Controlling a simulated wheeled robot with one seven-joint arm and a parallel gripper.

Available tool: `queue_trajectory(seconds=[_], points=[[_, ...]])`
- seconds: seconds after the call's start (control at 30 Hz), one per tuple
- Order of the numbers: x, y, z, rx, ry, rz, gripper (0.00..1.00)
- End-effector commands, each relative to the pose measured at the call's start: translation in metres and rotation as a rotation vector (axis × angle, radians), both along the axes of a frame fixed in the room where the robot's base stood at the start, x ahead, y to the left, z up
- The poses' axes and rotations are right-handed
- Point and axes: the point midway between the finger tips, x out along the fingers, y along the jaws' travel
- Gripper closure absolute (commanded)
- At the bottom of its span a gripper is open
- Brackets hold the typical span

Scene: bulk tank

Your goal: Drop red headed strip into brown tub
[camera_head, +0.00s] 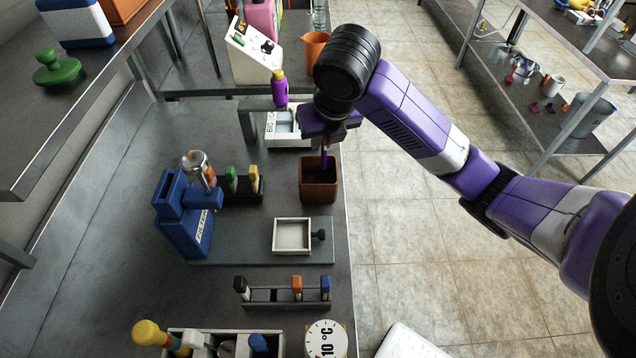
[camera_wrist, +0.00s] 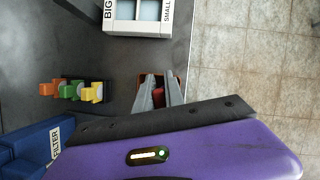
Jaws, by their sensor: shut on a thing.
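The brown tub (camera_head: 319,188) stands on the bench near its right edge in the head view. My gripper (camera_head: 324,150) is above the tub, pointing down. In the wrist view my gripper's two grey fingers (camera_wrist: 159,97) are closed on the red headed strip, whose red head (camera_wrist: 158,95) shows between them. The tub's reddish-brown rim (camera_wrist: 177,76) shows just behind the fingers. The strip's lower part is hidden, and I cannot tell whether it reaches below the rim. The strip is not clearly visible in the head view.
A blue filter device (camera_head: 180,215) and a rack with green and yellow headed strips (camera_head: 242,190) stand left of the tub. A white square tray (camera_head: 292,235) is in front. The BIG/SMALL sorting box (camera_head: 284,132) is behind. A front rack (camera_head: 285,295) holds several strips.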

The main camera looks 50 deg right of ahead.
Motion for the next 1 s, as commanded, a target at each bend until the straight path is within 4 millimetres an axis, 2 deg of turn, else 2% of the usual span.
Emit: queue_trajectory(seconds=[0.17,0.2,0.3,0.67,1.0], points=[[0.000,0.000,0.001,0.000,0.000,0.000,1.00],[0.000,0.000,0.001,0.000,0.000,0.000,0.79],[0.000,0.000,0.001,0.000,0.000,0.000,0.61],[-0.001,0.000,0.005,-0.001,-0.001,0.001,0.61],[-0.014,0.009,0.047,-0.005,-0.001,0.003,0.61]])
